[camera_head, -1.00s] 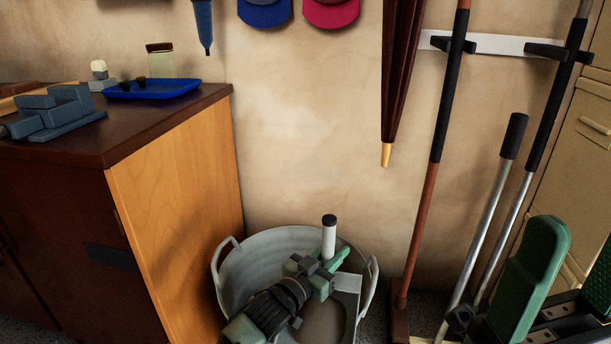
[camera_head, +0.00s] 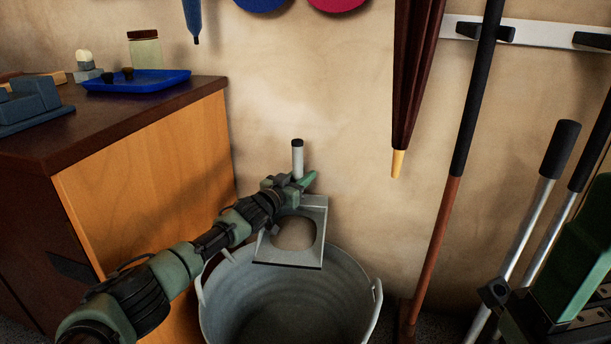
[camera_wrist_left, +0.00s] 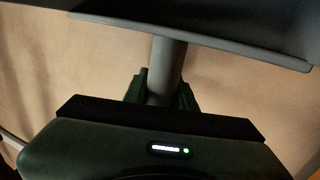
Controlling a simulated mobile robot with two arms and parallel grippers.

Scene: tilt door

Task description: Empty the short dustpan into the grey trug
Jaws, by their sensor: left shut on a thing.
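The short dustpan (camera_head: 317,248) is grey, with a pale upright handle (camera_head: 297,160) capped in black. A rounded brownish patch (camera_head: 294,233) shows in its pan; I cannot tell how deep it is. My left gripper (camera_head: 300,182) is shut on the handle. In the left wrist view the green fingers (camera_wrist_left: 163,92) close around the handle (camera_wrist_left: 166,65), and the grey pan (camera_wrist_left: 200,28) lies beyond. The grey trug (camera_head: 215,308) stands on the floor, its visible inside bare. The pan is at the trug's back rim in the picture, its front edge overlapping the opening.
A wooden cabinet (camera_head: 150,165) stands left of the trug, with a blue tray (camera_head: 137,82) and a jar (camera_head: 144,50) on top. A closed umbrella (camera_head: 412,80) hangs behind. Long-handled tools (camera_head: 450,200) stand close at the right.

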